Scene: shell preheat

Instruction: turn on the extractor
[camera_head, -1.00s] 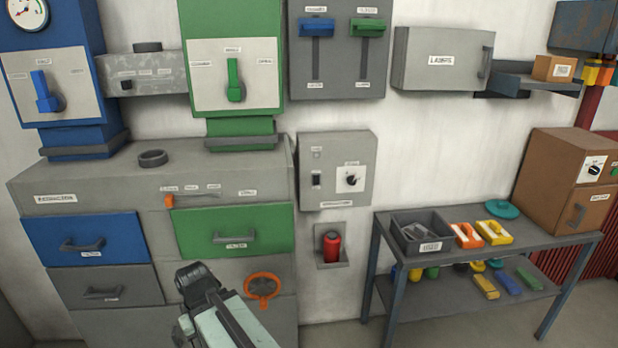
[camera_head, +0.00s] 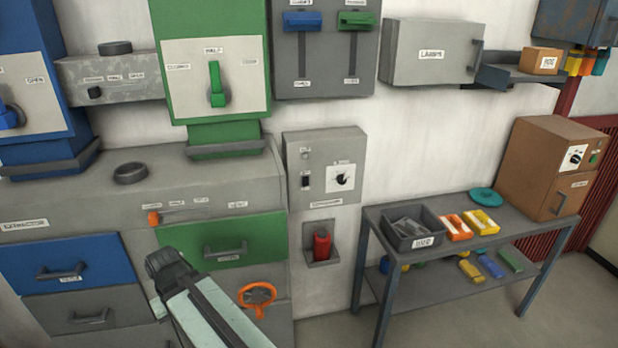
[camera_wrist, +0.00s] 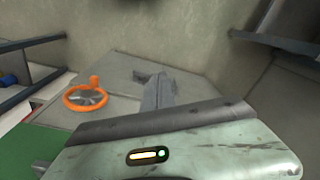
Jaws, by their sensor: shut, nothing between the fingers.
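A grey control box (camera_head: 325,188) hangs on the white wall, with a small dark switch (camera_head: 305,181) on its left and a black dial (camera_head: 341,179) on a white plate on its right. The label under the box is too small to read surely, so I cannot confirm it is the extractor. A label on the left bench (camera_head: 25,224) is also blurred. My gripper (camera_head: 163,262) is shut and empty in front of the lower drawers, below and left of the box and apart from it. In the wrist view my gripper (camera_wrist: 155,92) points at a grey surface.
An orange handwheel (camera_head: 257,294) is right of my gripper; it also shows in the wrist view (camera_wrist: 86,97). A red cylinder (camera_head: 322,244) sits in a wall holder below the box. A metal table (camera_head: 455,262) with a bin (camera_head: 410,232) stands to the right. Open floor lies in front.

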